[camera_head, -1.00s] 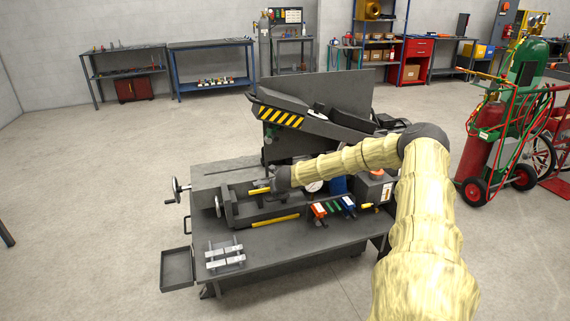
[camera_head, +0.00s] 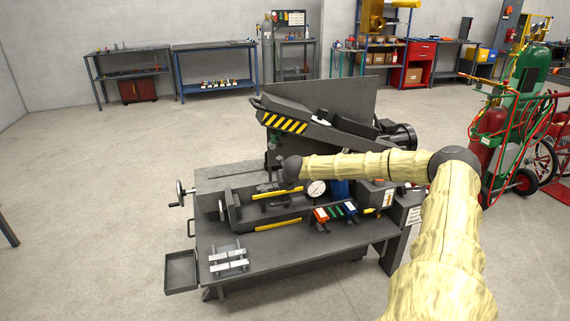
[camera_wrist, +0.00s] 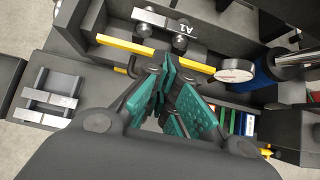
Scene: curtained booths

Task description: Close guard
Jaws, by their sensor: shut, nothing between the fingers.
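The hinged arm with a black and yellow striped end (camera_head: 286,122) slopes above the machine bench in the head view, its striped end raised at the left. I cannot tell whether this arm or the dark upright panel (camera_head: 345,95) behind it is the guard. My gripper (camera_wrist: 170,72) shows in the wrist view with its teal-padded fingers shut and empty. It is above the vise bed, near a yellow bar (camera_wrist: 150,50). In the head view my wrist hides most of the gripper, below the striped end and apart from it.
A dial gauge (camera_wrist: 234,70) and a blue cylinder (camera_wrist: 268,68) stand right of the gripper. A metal block marked A1 (camera_wrist: 160,22) lies in the bed. Clamp bars (camera_head: 228,259) lie at the bench's front left. Gas cylinders (camera_head: 488,138) stand on the right.

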